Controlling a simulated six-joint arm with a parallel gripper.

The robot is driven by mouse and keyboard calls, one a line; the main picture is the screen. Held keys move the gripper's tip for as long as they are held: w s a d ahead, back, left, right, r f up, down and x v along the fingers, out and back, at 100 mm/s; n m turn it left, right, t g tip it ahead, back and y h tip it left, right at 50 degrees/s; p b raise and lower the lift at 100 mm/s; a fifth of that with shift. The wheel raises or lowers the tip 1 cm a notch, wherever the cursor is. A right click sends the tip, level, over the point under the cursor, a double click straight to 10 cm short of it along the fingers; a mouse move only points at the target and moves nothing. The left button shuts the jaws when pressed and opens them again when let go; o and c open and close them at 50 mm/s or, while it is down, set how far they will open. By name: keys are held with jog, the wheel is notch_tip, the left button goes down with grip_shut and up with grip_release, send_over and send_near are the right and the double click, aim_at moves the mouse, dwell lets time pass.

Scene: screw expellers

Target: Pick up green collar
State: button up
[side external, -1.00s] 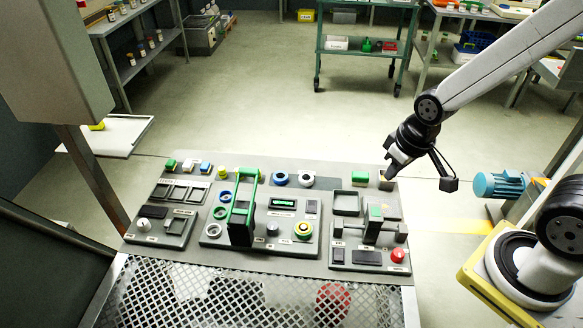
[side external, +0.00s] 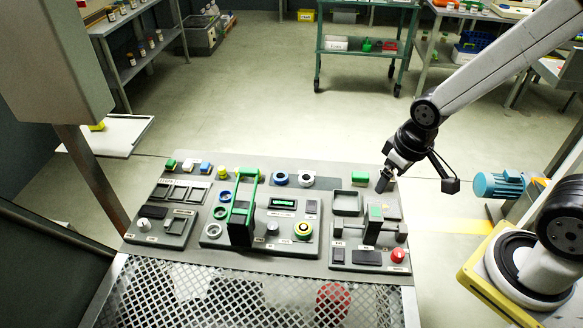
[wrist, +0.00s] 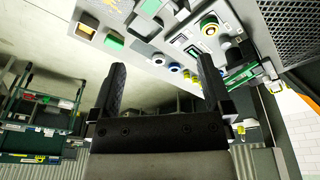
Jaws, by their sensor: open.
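A smaller green-tinted ring (side external: 219,212) lies at that panel's left edge, between a blue ring (side external: 225,196) and a pale ring (side external: 213,229). I cannot tell for certain which one is the green collar. My gripper (side external: 384,184) is above the board's back right corner, right of a green block (side external: 360,177) and well away from these rings. In the wrist view my gripper (wrist: 162,68) is open, with nothing between its fingers.
A green upright frame (side external: 243,205) stands between the left rings and the green-faced ring. A grey lever fixture (side external: 374,225) and red button (side external: 398,255) are on the right panel. A blue collar (side external: 280,178) and white collar (side external: 306,179) lie behind. The space above is clear.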

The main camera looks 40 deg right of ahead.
notch_tip(320, 180, down, 3)
jog(key=s+n+g+h, duration=0.2)
jog(key=n, duration=0.2)
jog(key=n+t+h, duration=0.1)
jog(key=n+t, duration=1)
jog(key=n, duration=1.4)
send_near(308, 232)
jog(key=d, duration=0.2)
jog(key=w+d, duration=0.1)
jog(key=d, duration=0.1)
jog(key=d+r, duration=0.1)
jog(key=d, duration=0.1)
jog(key=shift+w, duration=0.2)
jog(key=n+y, duration=0.1)
jog(key=a+f+n+t+y, duration=0.1)
jog(key=n, duration=0.1)
jog(key=f+n, duration=0.1)
jog(key=n, duration=0.1)
jog(key=shift+a+f+t+y, duration=0.15)
jog(key=shift+a+t+y, duration=0.25)
jog(key=shift+s+a+f+n+t+y, duration=0.2)
jog(key=shift+a+n+y, duration=0.15)
jog(key=shift+n, duration=0.2)
jog(key=shift+s+a+f+n+t+y, duration=0.15)
jog(key=shift+a+f+n+y, duration=0.1)
jog(key=shift+n+y, duration=0.25)
jog(key=shift+x, duration=1.3)
